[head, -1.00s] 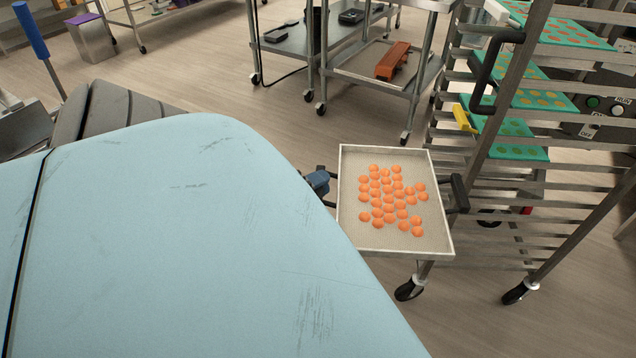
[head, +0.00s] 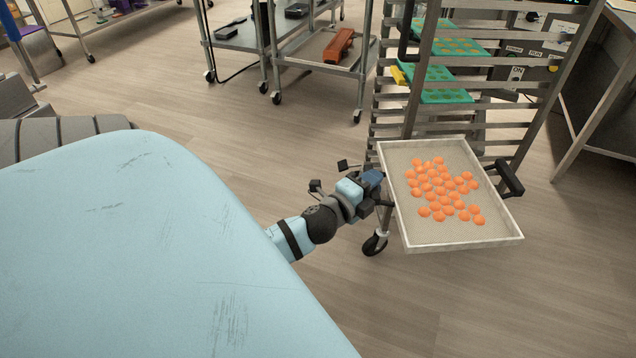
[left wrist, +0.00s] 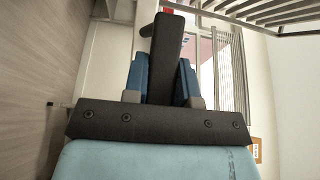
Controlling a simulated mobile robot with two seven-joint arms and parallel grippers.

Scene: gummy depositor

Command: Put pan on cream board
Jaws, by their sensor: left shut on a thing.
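The pan (head: 405,215) is a shallow rectangular tray with a pale rim, holding many orange gummies (head: 440,185) on a speckled base. It is held in the air at the right of the head view. My left gripper (head: 374,179) is at its left side. In the left wrist view its blue fingers are shut on a black handle (left wrist: 166,50) of the pan. A second black handle (head: 509,178) sticks out free on the pan's right side. My right gripper is not seen. I cannot make out a cream board in these views.
A wheeled metal rack (head: 545,95) with green trays (head: 445,85) stands close behind the pan. Steel carts (head: 330,75) are at the back, one with an orange-brown block (head: 339,45). A table (head: 610,140) is at the far right. Floor is open right of the pan.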

